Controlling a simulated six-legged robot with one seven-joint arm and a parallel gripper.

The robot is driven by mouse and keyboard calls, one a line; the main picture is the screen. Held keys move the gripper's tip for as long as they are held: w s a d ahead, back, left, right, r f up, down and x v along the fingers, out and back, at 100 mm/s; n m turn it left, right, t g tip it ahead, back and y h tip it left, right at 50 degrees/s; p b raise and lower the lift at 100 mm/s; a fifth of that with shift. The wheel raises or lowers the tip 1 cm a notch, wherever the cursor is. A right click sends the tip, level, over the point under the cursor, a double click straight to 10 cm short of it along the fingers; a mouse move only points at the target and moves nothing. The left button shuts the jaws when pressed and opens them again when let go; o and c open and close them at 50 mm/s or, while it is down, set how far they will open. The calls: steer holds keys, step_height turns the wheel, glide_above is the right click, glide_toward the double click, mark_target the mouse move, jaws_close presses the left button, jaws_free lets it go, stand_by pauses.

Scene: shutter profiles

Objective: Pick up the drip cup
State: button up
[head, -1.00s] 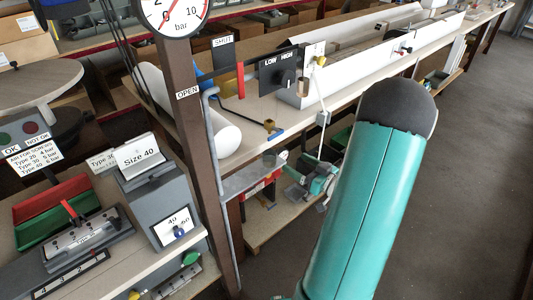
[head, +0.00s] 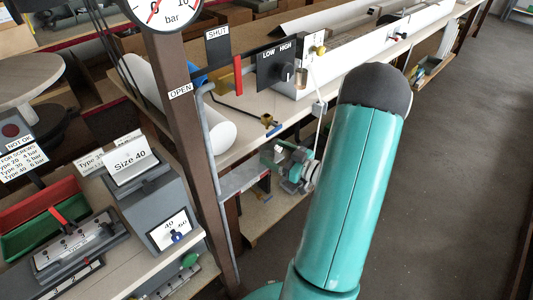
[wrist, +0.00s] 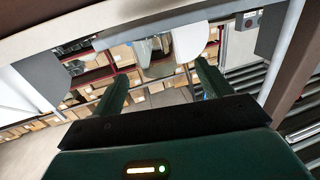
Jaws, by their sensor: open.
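I cannot pick out the drip cup with certainty. A small metallic cylinder (head: 302,77) at the bench edge, beside the LOW/HIGH box, may be it. My gripper (head: 277,157) is below the bench edge in the head view, lower than that cylinder and partly hidden by my teal arm. In the wrist view, my gripper's two green fingers (wrist: 160,71) are spread apart with nothing held between them. A pale, rounded shape (wrist: 189,40) shows beyond the right finger; I cannot tell what it is.
A brown post (head: 187,130) with a grey pipe stands left of my gripper. A Size 40 box (head: 155,205) is at left. Floor at right is clear.

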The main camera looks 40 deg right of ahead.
mark_target(261, 145)
steer(key=shift+x, duration=2.75)
steer(key=c, duration=1.1)
steer(key=shift+c, duration=0.2)
steer(key=shift+r, duration=0.1)
